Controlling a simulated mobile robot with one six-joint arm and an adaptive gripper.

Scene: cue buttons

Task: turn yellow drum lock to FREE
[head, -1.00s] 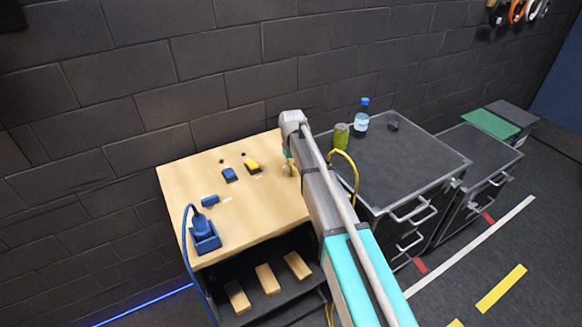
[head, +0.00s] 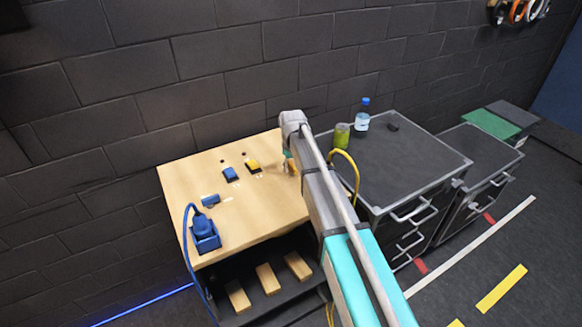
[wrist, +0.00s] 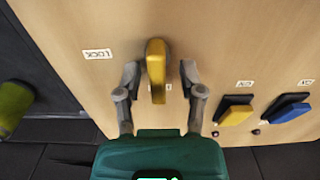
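The yellow drum lock (wrist: 157,72) is on the light wooden panel in the wrist view. Its rounded end is at the top and its bar points down toward my gripper's green body. A LOCK label (wrist: 97,54) is to its left; another label, mostly hidden behind the bar, cannot be read. My gripper (wrist: 159,68) is open, with one finger on each side of the yellow bar and visible gaps between. In the head view, my arm hides most of the lock and gripper at the right side of the wooden top (head: 255,205).
A yellow rocker (wrist: 235,115) and a blue rocker (wrist: 290,111) stand right of the lock. A blue plug in a socket (head: 204,236) is at the top's front left. A green can (head: 341,135) and a bottle (head: 362,118) stand on the dark cabinet (head: 420,160).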

